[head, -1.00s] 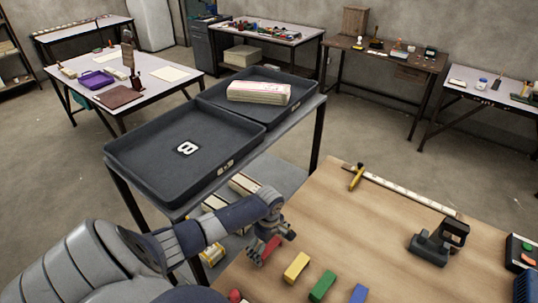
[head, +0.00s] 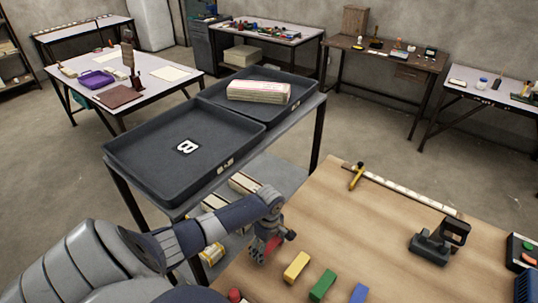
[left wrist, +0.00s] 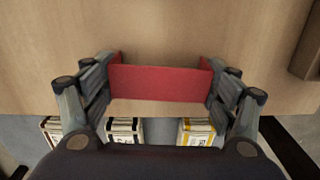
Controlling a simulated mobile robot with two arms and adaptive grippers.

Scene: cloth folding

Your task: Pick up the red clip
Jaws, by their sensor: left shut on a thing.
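The red clip (left wrist: 160,83) is a red block between the two fingers of my left gripper (left wrist: 161,84) in the left wrist view. Both fingers press on its ends, and the gripper is shut on it. In the head view my left gripper (head: 267,246) is at the table's left edge, and only part of the red clip (head: 272,245) shows behind the fingers. I cannot tell whether the clip touches the table or is just above it. My right gripper is not in view.
Yellow (head: 296,267), green (head: 322,285) and blue (head: 359,294) blocks lie to the right on the wooden table (head: 350,230). A black device (head: 440,241) and a yellow tool (head: 357,175) are farther off. Dark trays (head: 150,150) stand on a cart beyond the table's left edge.

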